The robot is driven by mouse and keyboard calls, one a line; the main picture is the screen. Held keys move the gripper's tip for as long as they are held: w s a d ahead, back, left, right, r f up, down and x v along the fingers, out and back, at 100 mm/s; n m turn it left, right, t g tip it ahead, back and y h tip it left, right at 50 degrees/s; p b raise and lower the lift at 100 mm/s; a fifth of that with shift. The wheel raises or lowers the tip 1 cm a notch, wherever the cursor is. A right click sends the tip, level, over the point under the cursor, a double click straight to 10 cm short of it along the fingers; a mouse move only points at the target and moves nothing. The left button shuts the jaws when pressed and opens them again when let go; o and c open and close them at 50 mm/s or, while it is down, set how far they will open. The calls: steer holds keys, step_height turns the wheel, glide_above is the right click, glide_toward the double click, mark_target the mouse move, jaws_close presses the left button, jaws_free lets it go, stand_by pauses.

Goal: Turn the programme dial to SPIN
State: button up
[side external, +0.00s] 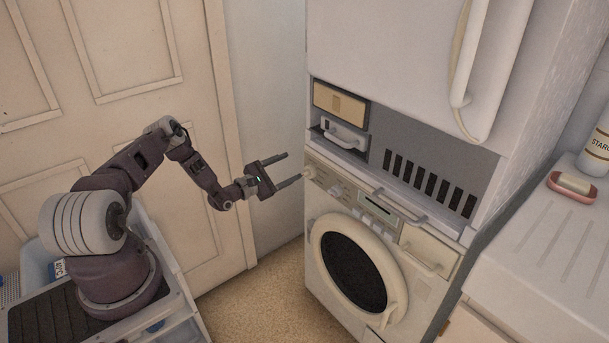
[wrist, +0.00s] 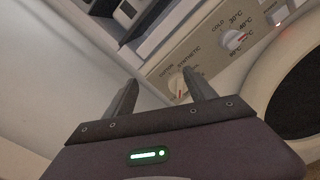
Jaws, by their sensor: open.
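The programme dial (wrist: 176,85) is a pale round knob on the washing machine's cream panel, with COTTON and SYNTHETIC printed beside it in the wrist view. It shows small at the panel's left end in the side external view (side external: 310,172). No SPIN word is readable, and the dial's setting is too small to tell. My gripper (side external: 294,166) is open and empty, pointing at that end of the panel. In the wrist view its fingertips (wrist: 160,77) lie either side of the dial's left part, the right finger overlapping its edge; I cannot tell whether they touch.
A temperature dial (wrist: 233,38) marked COLD to 90 sits right of it. The washing machine (side external: 313,260) has a round door (side external: 354,270) below. Open floor lies left of the machine.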

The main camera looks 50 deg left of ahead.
glide_toward(304, 174)
steer(key=w, duration=1)
steer(key=shift+d+r, duration=0.15)
steer(key=shift+d, duration=0.05)
steer(key=shift+c, duration=0.2)
steer(key=c, duration=1.3)
